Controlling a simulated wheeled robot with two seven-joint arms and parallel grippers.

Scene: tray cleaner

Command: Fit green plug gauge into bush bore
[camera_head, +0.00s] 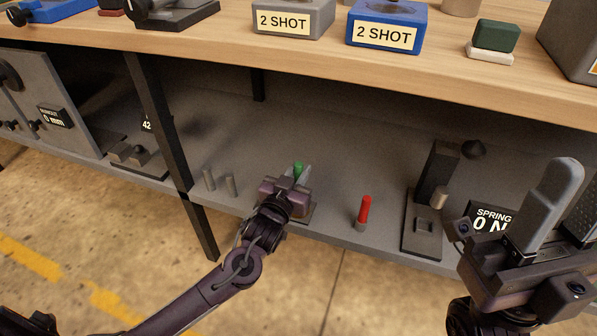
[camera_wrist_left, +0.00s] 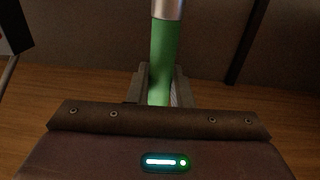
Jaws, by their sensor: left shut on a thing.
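The green plug gauge (camera_head: 298,168) is between the fingers of my left gripper (camera_head: 300,175), over the lower shelf. In the left wrist view, the gauge's green handle (camera_wrist_left: 163,60) sits between the two fingers (camera_wrist_left: 160,88), and its silver end (camera_wrist_left: 167,9) points away from the palm. A small block or plate (camera_head: 302,213) shows partly under my left gripper. The bush bore cannot be made out, and my gripper may hide it. My right gripper (camera_head: 565,210) is at the right, in front of the shelf, with its fingers apart and nothing visible between them.
A red-handled gauge (camera_head: 364,211) stands to the right of my left gripper. Two grey pins (camera_head: 219,183) stand to its left. A spring tester (camera_head: 434,185) stands further right. The bench top (camera_head: 300,65) overhangs the shelf, and a dark leg (camera_head: 160,115) stands left.

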